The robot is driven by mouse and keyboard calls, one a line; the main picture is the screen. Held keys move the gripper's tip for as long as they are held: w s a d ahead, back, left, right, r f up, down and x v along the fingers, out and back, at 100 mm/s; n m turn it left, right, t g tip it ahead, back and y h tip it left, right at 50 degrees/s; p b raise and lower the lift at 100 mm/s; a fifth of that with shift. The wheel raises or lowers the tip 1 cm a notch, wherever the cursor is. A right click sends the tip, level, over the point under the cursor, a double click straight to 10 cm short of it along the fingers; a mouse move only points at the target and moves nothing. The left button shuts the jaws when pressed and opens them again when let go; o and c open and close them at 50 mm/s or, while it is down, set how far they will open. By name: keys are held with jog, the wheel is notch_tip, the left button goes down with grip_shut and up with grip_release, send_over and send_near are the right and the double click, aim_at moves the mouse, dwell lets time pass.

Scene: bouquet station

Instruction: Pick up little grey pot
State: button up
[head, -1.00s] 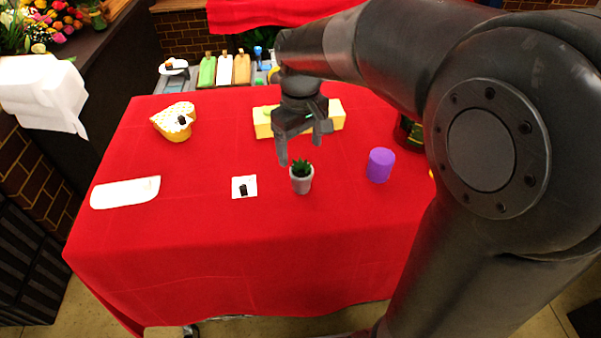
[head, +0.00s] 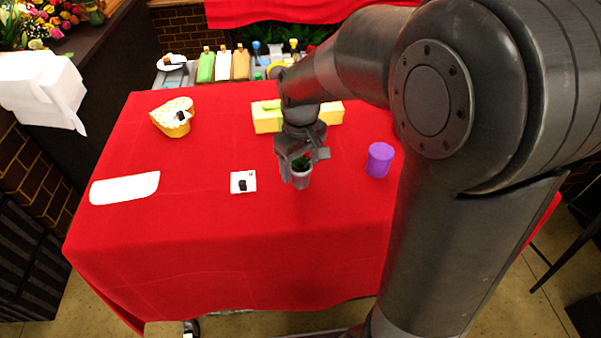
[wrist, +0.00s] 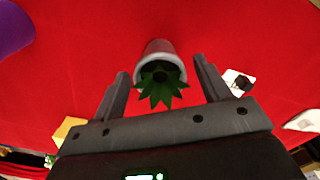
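The little grey pot (head: 301,180) holds a spiky green plant and stands upright on the red tablecloth, near the middle of the table. In the wrist view the pot (wrist: 158,50) is at the top centre, with its plant pointing toward my gripper. My gripper (head: 303,166) is lowered over the plant, and it hides part of it in the head view. In the wrist view my gripper (wrist: 163,82) is open, one finger on each side of the plant. The pot's body lies beyond the fingertips, and the fingers appear apart from it.
A purple cylinder (head: 380,160) stands to the right of the pot. A white card with a small black object (head: 243,182) lies to its left. A yellow box (head: 268,120) is behind my gripper. A heart-shaped yellow box (head: 173,118) and a white sheet (head: 124,188) are farther left. The front cloth is clear.

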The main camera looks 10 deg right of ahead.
jog(key=c, duration=1.1)
jog(key=shift+r, duration=0.15)
